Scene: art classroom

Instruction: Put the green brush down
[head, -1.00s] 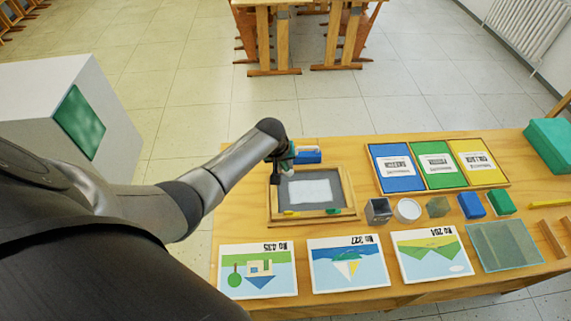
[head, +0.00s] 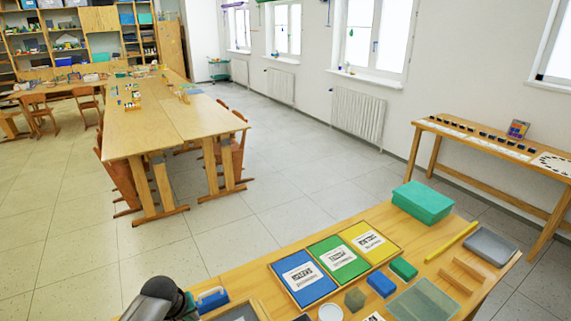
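My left arm comes in at the bottom left, beside a blue-and-white block-like item (head: 212,299) at the table's left end. Its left gripper (head: 187,308) is only partly in view at the bottom edge, and its fingers cannot be made out. I cannot make out the green brush in this view, nor whether the gripper holds it. The wooden table (head: 215,279) runs from bottom left to the right. The wooden-framed tray (head: 262,308) is cut off by the bottom edge. My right gripper is not in view.
A tray with blue, green and yellow panels (head: 337,262) lies mid-table. Near it are a blue block (head: 381,285), a green block (head: 403,269), a glassy plate (head: 425,300), a teal box (head: 422,203), a yellow bar (head: 451,242) and a grey dish (head: 490,246). Open floor lies behind.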

